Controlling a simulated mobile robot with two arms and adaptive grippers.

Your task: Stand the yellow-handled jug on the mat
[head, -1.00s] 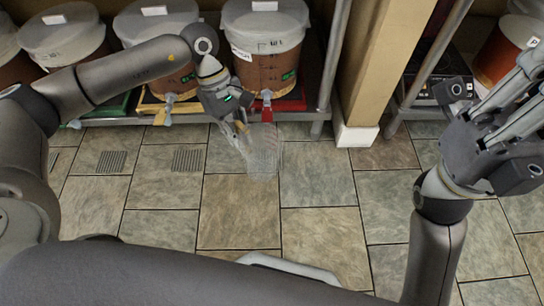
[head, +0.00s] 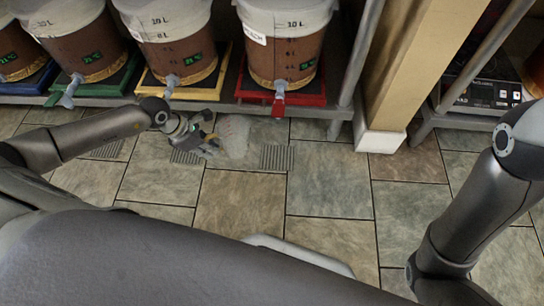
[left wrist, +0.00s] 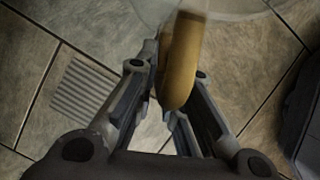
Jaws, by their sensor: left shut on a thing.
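My left gripper (head: 207,143) is shut on the yellow handle of a clear jug (head: 235,135) and holds it in front of the shelf, over the floor. In the left wrist view, the yellow handle of the jug (left wrist: 181,65) sits between the fingers of my left gripper (left wrist: 168,92), and the clear body lies beyond it at the top edge. Coloured mats lie under the buckets, including a red mat (head: 312,97) and a yellow mat (head: 205,92). I cannot tell which mat the task names. My right gripper is out of view.
Several brown buckets with taps stand on the low shelf, one bucket (head: 284,45) on the red mat. A wooden post (head: 410,70) with a white foot and a metal shelf leg stand to the right. Grey floor grates (head: 277,158) lie in the tiles. The middle floor is clear.

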